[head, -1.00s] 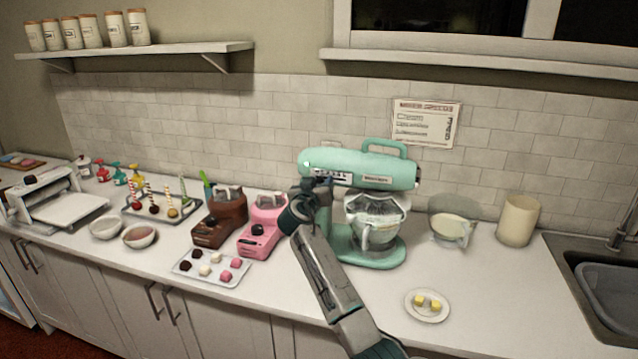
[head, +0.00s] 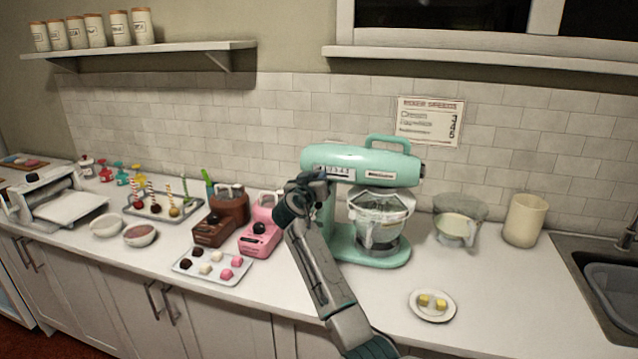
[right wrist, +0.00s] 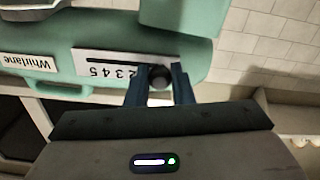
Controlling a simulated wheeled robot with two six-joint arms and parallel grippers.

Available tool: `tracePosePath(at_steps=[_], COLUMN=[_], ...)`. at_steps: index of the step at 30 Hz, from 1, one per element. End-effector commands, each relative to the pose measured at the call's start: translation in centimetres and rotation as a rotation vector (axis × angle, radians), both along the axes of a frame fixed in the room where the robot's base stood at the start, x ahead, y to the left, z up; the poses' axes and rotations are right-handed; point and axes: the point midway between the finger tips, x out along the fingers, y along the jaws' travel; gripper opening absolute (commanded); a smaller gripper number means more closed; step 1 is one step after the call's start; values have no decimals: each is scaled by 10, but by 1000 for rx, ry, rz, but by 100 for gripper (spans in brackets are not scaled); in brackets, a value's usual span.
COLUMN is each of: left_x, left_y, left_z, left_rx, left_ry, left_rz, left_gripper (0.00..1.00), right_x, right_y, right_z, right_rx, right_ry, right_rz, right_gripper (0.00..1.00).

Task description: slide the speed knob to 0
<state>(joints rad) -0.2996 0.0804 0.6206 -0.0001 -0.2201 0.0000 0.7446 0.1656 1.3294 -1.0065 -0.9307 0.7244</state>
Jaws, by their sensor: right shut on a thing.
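The mint-green stand mixer (head: 385,165) stands on the counter, with a white speed scale (head: 332,171) on the side of its head. In the right wrist view the scale (right wrist: 100,66) appears upside down, with 2, 3, 4 and 5 readable and a dark slot along it. The dark round speed knob (right wrist: 160,74) sits at the slot's low-number end, past the 2. The fingers hide the digits there, so I cannot tell its exact setting. My right gripper (right wrist: 159,86) is shut on the knob, one finger on each side. It also shows in the head view (head: 319,178). My left gripper is out of view.
A clear bowl with a whisk (head: 380,215) is under the mixer head. A pink machine (head: 260,235) and a brown one (head: 215,225) stand close left of my right arm. A small plate (head: 433,314) lies in front right, with clear counter around it.

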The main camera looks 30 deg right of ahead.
Motion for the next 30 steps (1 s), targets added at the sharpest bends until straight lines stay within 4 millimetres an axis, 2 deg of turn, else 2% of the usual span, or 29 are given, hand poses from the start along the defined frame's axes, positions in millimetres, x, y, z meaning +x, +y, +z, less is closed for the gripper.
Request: tracePosePath(at_steps=[2, 3, 6, 17, 20, 30], left_x=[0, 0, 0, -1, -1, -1], left_y=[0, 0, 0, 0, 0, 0], left_z=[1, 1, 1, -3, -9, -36], left_rx=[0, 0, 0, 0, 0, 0], left_ry=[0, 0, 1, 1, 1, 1], left_rz=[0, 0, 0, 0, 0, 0], left_gripper=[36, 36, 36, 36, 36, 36], right_x=[1, 1, 0, -3, -10, -53], right_y=[1, 1, 1, 4, 14, 66], right_z=[1, 1, 1, 0, -2, -4], right_rx=[2, 2, 2, 1, 2, 5], right_ry=[-3, -3, -3, -2, -3, -3], right_rz=[3, 3, 3, 2, 2, 5], right_gripper=[0, 23, 42, 42, 42, 42])
